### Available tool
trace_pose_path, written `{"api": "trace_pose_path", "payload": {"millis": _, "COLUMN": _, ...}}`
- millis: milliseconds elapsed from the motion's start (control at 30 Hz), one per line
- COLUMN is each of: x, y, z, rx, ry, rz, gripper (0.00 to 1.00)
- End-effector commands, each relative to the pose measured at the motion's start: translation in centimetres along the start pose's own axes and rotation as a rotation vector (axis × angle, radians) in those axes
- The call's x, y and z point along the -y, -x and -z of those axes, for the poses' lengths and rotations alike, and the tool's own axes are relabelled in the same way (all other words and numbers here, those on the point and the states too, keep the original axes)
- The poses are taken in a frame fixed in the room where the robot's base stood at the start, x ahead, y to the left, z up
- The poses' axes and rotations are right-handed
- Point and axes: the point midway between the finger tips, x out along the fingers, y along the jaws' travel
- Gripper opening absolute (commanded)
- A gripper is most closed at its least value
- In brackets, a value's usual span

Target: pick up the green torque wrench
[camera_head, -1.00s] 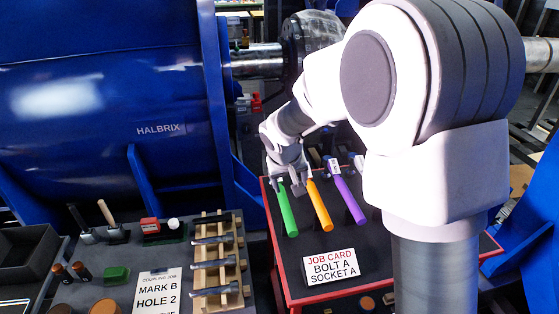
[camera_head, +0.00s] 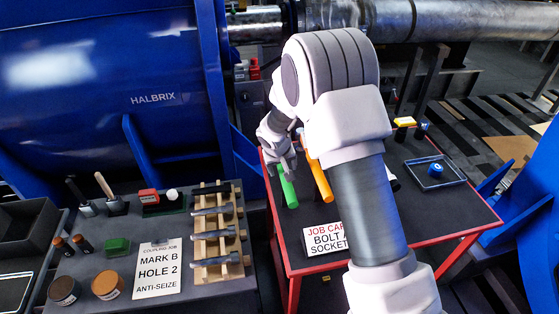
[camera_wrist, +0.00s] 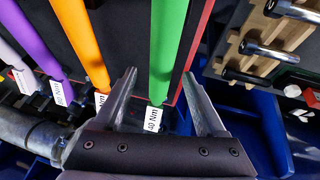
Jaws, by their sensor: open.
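The green torque wrench (camera_head: 288,190) lies near the left edge of the red-framed table. Its green handle (camera_wrist: 168,50) and white 40 Nm label show in the wrist view. My gripper (camera_wrist: 160,75) is open, with one finger on each side of the wrench in that view. I cannot tell whether the fingers are level with it or above it. In the head view my gripper (camera_head: 281,168) covers the wrench's far end.
An orange wrench (camera_head: 319,178) lies close beside the green one; a purple wrench (camera_wrist: 40,42) is further along. A job card (camera_head: 326,238) stands in front. The red-framed table (camera_head: 470,220) holds a small tray (camera_head: 434,173). A bolt rack (camera_head: 217,235) stands left.

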Motion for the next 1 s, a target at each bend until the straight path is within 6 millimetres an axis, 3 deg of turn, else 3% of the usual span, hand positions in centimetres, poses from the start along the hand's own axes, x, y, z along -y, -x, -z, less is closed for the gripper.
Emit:
{"api": "trace_pose_path", "payload": {"millis": 267, "x": 0.0, "y": -1.7, "z": 0.1, "rx": 0.001, "ry": 0.0, "rz": -0.001, "gripper": 0.73}}
{"api": "trace_pose_path", "payload": {"millis": 633, "x": 0.1, "y": -6.0, "z": 0.4, "rx": 0.001, "ry": 0.0, "rz": -0.001, "gripper": 0.73}}
{"api": "trace_pose_path", "payload": {"millis": 967, "x": 0.1, "y": -6.6, "z": 0.4, "rx": 0.0, "ry": -0.001, "rz": 0.0, "gripper": 0.73}}
{"api": "trace_pose_path", "payload": {"millis": 1000, "x": 0.1, "y": -6.6, "z": 0.4, "rx": 0.0, "ry": -0.001, "rz": 0.0, "gripper": 0.69}}
